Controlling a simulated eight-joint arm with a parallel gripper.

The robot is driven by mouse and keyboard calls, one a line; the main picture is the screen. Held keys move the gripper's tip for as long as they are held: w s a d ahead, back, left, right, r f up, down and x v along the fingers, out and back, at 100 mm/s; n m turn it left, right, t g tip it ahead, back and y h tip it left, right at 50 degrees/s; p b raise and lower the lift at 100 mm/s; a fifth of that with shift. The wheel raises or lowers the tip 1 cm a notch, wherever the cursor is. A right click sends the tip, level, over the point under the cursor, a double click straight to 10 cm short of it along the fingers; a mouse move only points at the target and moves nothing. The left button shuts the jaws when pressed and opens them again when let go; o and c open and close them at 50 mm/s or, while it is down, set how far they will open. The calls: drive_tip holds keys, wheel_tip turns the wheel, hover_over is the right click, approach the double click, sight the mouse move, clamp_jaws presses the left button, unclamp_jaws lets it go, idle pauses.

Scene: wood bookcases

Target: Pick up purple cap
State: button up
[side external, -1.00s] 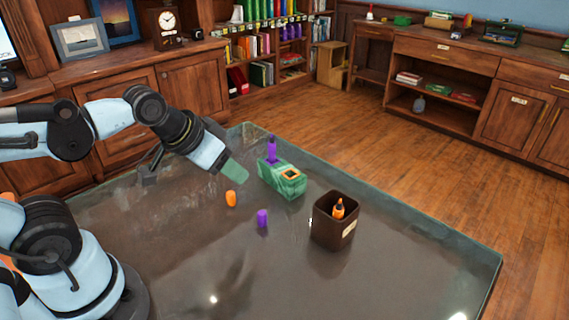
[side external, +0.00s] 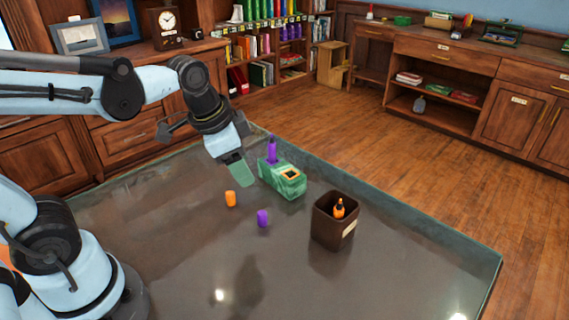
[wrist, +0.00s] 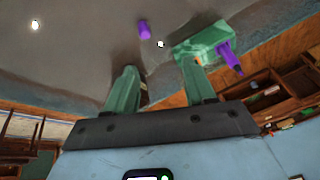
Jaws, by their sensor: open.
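The purple cap (side external: 262,218) stands on the grey table top, in front of the green block and left of the brown box. It also shows at the top of the wrist view (wrist: 145,29), beyond the fingertips. My gripper (side external: 241,172) hangs above the table, behind and above the purple cap and clear of it. In the wrist view my two green fingers (wrist: 158,74) are apart with nothing held between them.
An orange cap (side external: 230,199) stands left of the purple cap. A brown box (side external: 334,228) with an orange marker (side external: 339,209) stands to the right. The table front is clear.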

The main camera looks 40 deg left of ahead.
drive_tip(key=w+d+f+m+g, duration=0.1)
drive_tip(key=w+m+g, duration=0.2)
drive_tip(key=m, duration=0.2)
drive_tip(key=m+g, duration=0.1)
drive_tip(key=m, duration=0.2)
hover_over(262, 213)
drive_tip(key=f, duration=0.7)
drive_tip(key=shift+w+a+f, duration=0.1)
drive_tip(key=shift+w+a, duration=0.05)
drive_tip(key=shift+w, duration=0.05)
drive_tip(key=shift+s+f, duration=0.2)
drive_tip(key=shift+f, duration=2.65)
clamp_jaws()
drive_tip(key=shift+r, duration=0.2)
